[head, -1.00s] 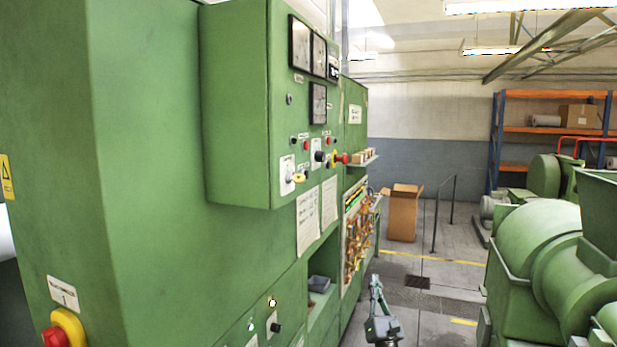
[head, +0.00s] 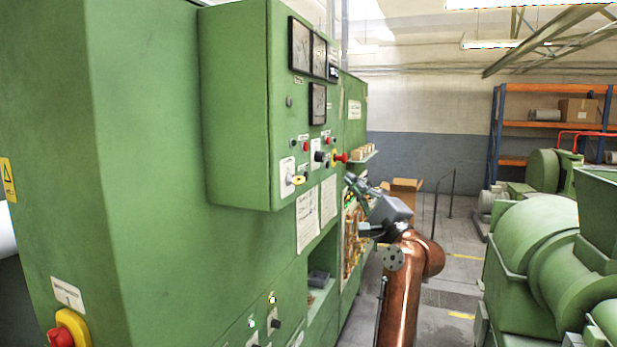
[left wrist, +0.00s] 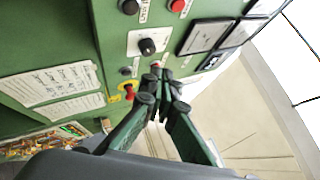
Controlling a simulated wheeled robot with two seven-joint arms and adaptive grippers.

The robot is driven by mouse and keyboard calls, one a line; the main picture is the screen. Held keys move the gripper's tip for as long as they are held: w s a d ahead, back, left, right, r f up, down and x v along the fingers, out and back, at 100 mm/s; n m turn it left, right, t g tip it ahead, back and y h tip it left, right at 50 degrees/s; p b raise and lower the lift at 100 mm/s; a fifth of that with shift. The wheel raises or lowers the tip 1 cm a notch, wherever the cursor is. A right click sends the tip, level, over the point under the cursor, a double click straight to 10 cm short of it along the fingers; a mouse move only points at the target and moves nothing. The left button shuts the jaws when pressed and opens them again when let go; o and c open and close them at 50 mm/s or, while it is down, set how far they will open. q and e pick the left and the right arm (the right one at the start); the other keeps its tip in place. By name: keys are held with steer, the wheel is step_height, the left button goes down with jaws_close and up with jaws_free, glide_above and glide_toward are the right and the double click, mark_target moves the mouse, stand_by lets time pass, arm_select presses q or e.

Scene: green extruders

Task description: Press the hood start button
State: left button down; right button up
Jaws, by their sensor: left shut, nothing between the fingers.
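A green control box (head: 240,100) juts from the cabinet wall in the head view. Its face carries a red button (head: 306,146), a black knob (head: 320,156) and a red mushroom button on yellow (head: 341,158). I cannot read which button is the hood start. My left gripper (head: 351,180) is shut and empty, just below and right of the mushroom button. In the left wrist view its fingertips (left wrist: 163,84) point at the panel near a small red button (left wrist: 155,64), beside the mushroom button (left wrist: 128,91). Contact cannot be told. My right gripper is out of view.
Paper sheets (head: 307,220) hang below the box, above an open recess (head: 322,262). A red stop button on yellow (head: 62,336) is at lower left. Green machines (head: 540,245) stand at right. A cardboard box (head: 404,190) stands on the floor behind my arm.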

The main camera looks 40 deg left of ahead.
arm_select(q)
steer(key=shift+a, duration=0.1)
steer(key=s+a, duration=0.2)
steer(key=a, duration=0.6)
steer(key=shift+a, duration=0.2)
stand_by(1.4)
steer(key=shift+s+a, duration=0.2)
steer(key=shift+a, duration=0.2)
steer(key=shift+a+b, duration=0.3)
steer(key=shift+a, duration=0.1)
stand_by(0.6)
steer(key=shift+d, duration=0.15)
steer(key=shift+w+d, duration=0.1)
steer(key=shift+d, duration=0.55)
steer(key=shift+w+d, duration=0.2)
steer(key=shift+d, duration=0.6)
steer(key=shift+w+d, duration=0.2)
steer(key=shift+d, duration=0.65)
steer(key=shift+w+d, duration=0.2)
steer(key=shift+d, duration=0.6)
